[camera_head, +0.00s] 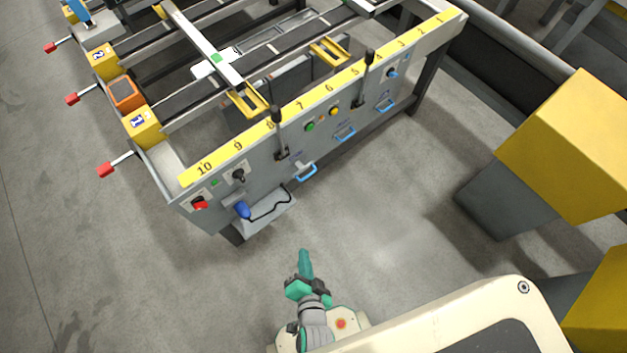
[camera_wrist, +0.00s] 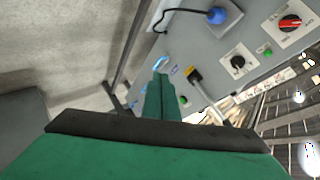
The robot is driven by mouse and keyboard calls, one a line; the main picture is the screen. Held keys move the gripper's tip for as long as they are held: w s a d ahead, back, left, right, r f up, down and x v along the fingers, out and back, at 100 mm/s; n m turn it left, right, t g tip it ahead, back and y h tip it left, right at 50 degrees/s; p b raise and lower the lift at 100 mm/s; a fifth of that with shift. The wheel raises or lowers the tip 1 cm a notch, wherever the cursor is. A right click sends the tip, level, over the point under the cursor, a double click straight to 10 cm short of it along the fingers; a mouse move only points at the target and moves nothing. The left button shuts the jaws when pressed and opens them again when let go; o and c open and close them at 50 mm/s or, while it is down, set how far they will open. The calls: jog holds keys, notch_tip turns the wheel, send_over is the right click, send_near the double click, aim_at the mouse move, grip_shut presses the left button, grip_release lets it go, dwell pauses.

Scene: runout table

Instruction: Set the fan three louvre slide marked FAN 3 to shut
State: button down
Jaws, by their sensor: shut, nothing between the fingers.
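The panel also carries a red rotary switch (camera_head: 200,203), a black knob (camera_head: 239,175), green and yellow buttons, and two upright black levers. A blue corded device (camera_head: 242,210) sits at its lower left. A yellow block (camera_head: 570,145) stands to the right. The floor between is clear.

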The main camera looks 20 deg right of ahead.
jog(key=w+d+f+m+g+y, duration=0.1)
jog(key=w+d+f+m, duration=0.1)
jog(key=w+f+m, duration=0.15)
jog(key=w+d+f+m+g, duration=0.1)
jog(key=w+d+f+m, duration=0.15)
jog(key=f+m, duration=0.2)
jog(key=w+d+f+m+y, duration=0.2)
jog(key=w+d+m+y, duration=0.3)
jog(key=w+d+m, duration=0.75)
jog(key=w+a+f, duration=0.3)
jog(key=w+f, duration=0.2)
jog(key=w, duration=0.5)
jog(key=shift+a+n, duration=0.25)
jog(key=shift+n, duration=0.2)
jog(key=shift+d+f, duration=0.1)
